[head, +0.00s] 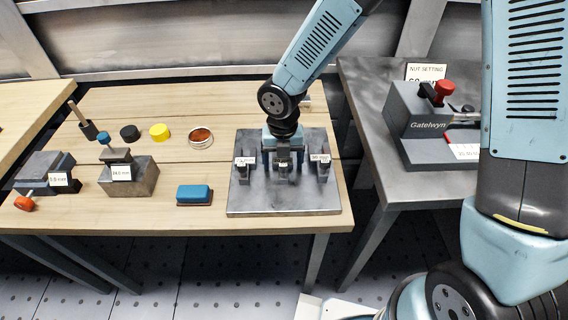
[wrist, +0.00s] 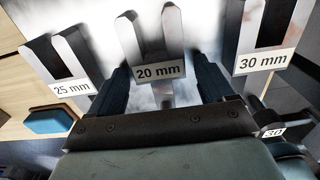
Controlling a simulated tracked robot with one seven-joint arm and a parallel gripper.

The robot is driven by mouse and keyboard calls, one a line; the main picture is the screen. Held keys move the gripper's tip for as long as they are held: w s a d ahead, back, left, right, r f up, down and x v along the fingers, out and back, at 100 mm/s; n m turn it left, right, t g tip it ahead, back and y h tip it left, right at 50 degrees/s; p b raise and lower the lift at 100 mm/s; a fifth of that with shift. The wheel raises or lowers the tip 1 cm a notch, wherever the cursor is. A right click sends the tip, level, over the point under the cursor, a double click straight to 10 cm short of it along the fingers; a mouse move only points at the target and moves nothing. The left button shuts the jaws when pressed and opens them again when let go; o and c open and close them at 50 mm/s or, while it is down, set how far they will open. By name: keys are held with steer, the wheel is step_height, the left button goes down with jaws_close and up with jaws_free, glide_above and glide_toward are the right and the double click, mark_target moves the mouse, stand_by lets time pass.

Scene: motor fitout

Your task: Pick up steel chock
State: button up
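Three grey slotted metal chocks stand upright on a steel plate (head: 285,205). In the wrist view their labels read 25 mm, 20 mm and 30 mm. The 20 mm chock (wrist: 155,45) is in the middle, the 25 mm chock (wrist: 62,60) at left and the 30 mm chock (wrist: 265,35) at right. My gripper (head: 283,155) is low over the plate at the middle chock. In the wrist view my gripper (wrist: 160,72) is open, with one finger on each side of the 20 mm chock and narrow gaps showing. The finger ends are partly hidden.
A blue block (head: 194,194) lies left of the plate. Further left are a labelled metal block (head: 130,177), a vise-like tool (head: 45,175), a yellow cap (head: 159,132) and a round tin (head: 201,137). A grey machine (head: 432,120) stands on the right table.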

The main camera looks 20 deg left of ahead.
steer(key=c, duration=1.3)
steer(key=shift+c, duration=0.2)
steer(key=shift+w+r, duration=0.1)
steer(key=shift+r, duration=0.4)
step_height(320, 180, up, 3)
steer(key=shift+f, duration=0.2)
steer(key=s+r, duration=0.1)
steer(key=r, duration=0.1)
steer(key=s+r, duration=0.1)
steer(key=s, duration=0.1)
steer(key=s+r, duration=0.2)
steer(key=shift+s+d+r, duration=0.1)
steer(key=shift+d+r, duration=0.25)
steer(key=s+d+r, duration=0.1)
steer(key=s+r, duration=0.2)
steer(key=s, duration=0.6)
steer(key=shift+r, duration=0.35)
